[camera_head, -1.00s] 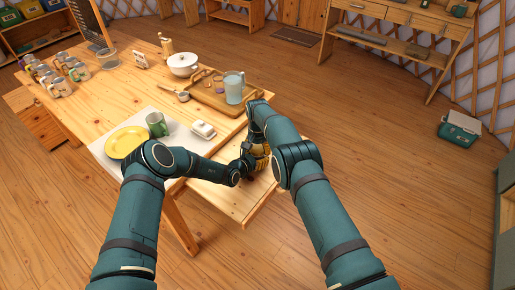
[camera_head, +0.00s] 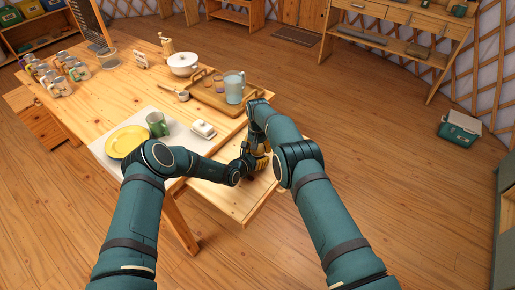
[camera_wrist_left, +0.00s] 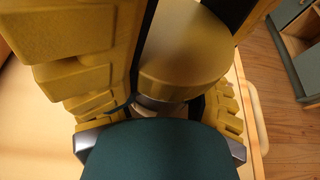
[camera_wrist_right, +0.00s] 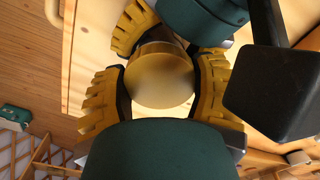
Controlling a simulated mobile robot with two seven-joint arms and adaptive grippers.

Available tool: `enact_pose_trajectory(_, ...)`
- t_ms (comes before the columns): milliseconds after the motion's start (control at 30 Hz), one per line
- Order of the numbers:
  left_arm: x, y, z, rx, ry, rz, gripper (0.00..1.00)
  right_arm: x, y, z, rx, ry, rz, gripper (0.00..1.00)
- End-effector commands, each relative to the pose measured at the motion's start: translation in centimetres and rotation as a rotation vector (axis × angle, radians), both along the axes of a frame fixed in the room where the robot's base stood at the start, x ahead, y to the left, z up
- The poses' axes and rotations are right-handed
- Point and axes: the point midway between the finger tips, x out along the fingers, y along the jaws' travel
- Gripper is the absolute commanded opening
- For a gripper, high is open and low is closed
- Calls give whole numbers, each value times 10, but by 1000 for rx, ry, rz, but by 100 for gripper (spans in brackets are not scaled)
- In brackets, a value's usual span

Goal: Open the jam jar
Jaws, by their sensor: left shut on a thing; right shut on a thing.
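The jam jar is mostly hidden between my two grippers at the near right end of the table. Its round gold lid (camera_wrist_right: 160,80) faces the right wrist camera, with the yellow fingers of my right gripper (camera_wrist_right: 158,88) shut around it. The lid also shows from the side in the left wrist view (camera_wrist_left: 185,60). A narrow pale strip of the jar (camera_wrist_left: 158,108) shows under it. My left gripper (camera_wrist_left: 165,112) is shut on the jar body, below the right one. I cannot tell whether the lid is loose on the jar.
A yellow plate (camera_head: 127,141), green mug (camera_head: 157,124) and white butter dish (camera_head: 203,130) lie left of the grippers. Several jars (camera_head: 60,75) stand far left.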

Motion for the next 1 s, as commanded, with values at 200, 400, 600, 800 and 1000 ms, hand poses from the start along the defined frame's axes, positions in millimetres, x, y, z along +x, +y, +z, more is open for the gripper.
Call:
enact_pose_trajectory(200,0,0,0,-1,-1,0,0,0,0,2,0,0,0,19)
enact_pose_trajectory(400,0,0,0,-1,-1,0,0,1,0,8,0,-1,-1,19)
enact_pose_trajectory(600,0,0,0,-1,-1,0,0,0,0,14,0,0,-1,19)
enact_pose_trajectory(800,0,0,0,-1,-1,0,0,0,0,20,0,-1,-1,19)
enact_pose_trajectory(1000,0,0,0,-1,-1,0,0,0,0,22,0,0,-1,19)
